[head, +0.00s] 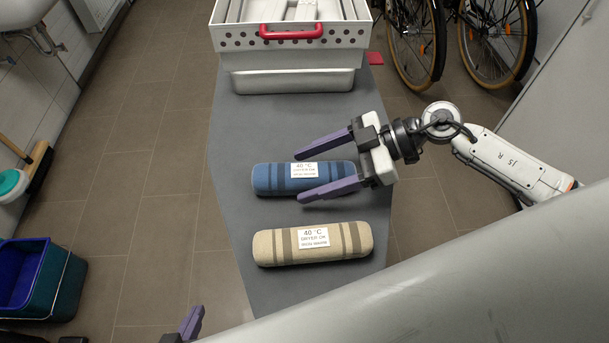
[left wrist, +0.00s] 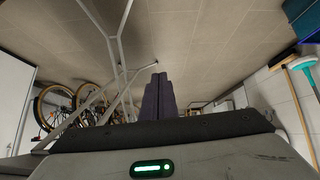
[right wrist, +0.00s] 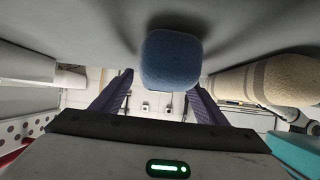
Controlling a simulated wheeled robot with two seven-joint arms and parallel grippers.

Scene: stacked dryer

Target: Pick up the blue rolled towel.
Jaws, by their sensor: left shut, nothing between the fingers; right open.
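The blue rolled towel (head: 272,179) lies on the grey surface (head: 232,133) with a white label on it. My right gripper (head: 312,171) is open, coming in from the right, and its two purple fingers lie over or along the towel's near and far sides. In the right wrist view the end of the blue towel (right wrist: 171,60) shows between the two spread fingers (right wrist: 158,95). Contact cannot be told. My left gripper (head: 190,322) is at the bottom edge, away from the towel; in the left wrist view its fingers (left wrist: 158,97) are together and empty.
A beige striped towel (head: 275,247) lies just in front of the blue one. A white case with a red handle (head: 291,32) stands at the far end. A blue bin (head: 45,280) and a broom (head: 40,168) are at the left. Bicycles (head: 415,40) stand at the back right.

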